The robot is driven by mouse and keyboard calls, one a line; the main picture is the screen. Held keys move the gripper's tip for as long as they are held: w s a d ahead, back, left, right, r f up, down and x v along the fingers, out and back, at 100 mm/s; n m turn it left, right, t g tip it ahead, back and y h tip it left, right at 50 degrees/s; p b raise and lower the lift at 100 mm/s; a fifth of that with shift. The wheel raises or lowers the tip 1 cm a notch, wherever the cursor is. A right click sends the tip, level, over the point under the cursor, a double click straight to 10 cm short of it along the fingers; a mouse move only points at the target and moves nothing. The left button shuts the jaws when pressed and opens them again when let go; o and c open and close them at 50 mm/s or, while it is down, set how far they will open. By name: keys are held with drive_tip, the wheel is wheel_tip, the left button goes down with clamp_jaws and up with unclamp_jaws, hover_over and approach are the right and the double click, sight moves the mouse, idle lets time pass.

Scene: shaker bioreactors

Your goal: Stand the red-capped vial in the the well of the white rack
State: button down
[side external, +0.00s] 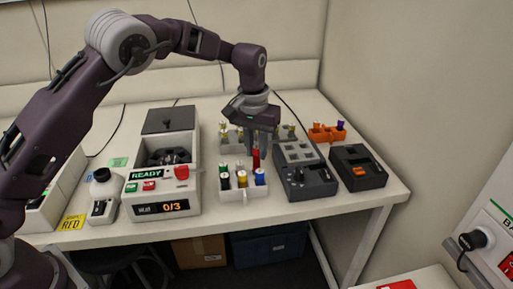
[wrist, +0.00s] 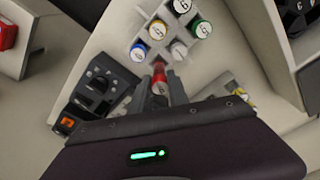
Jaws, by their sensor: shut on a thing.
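The red-capped vial (side external: 256,159) is held upright in my gripper (side external: 258,140), whose fingers point down. In the wrist view the red cap (wrist: 160,78) shows between the fingertips (wrist: 160,88). The white rack (side external: 243,196) stands near the front of the bench and holds several vials with coloured caps. In the side view the red vial appears at the rack's back right edge. In the wrist view the rack (wrist: 165,13) lies just beyond the fingertips. Whether the vial's lower end is above a well or behind the rack cannot be told.
A second white rack (side external: 230,139) with vials stands behind, partly hidden by my gripper. A grey device (side external: 309,181) and a black box (side external: 358,168) stand to the right. An orange rack (side external: 326,134) is at the back right. A machine with a READY sign (side external: 163,180) is to the left.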

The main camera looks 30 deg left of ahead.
sight(256, 154)
drive_tip(key=shift+f, duration=1.1)
idle(0.6)
drive_tip(key=shift+f, duration=1)
drive_tip(key=c, duration=1.2)
unclamp_jaws()
drive_tip(key=shift+r, duration=0.1)
drive_tip(key=shift+r, duration=3.45)
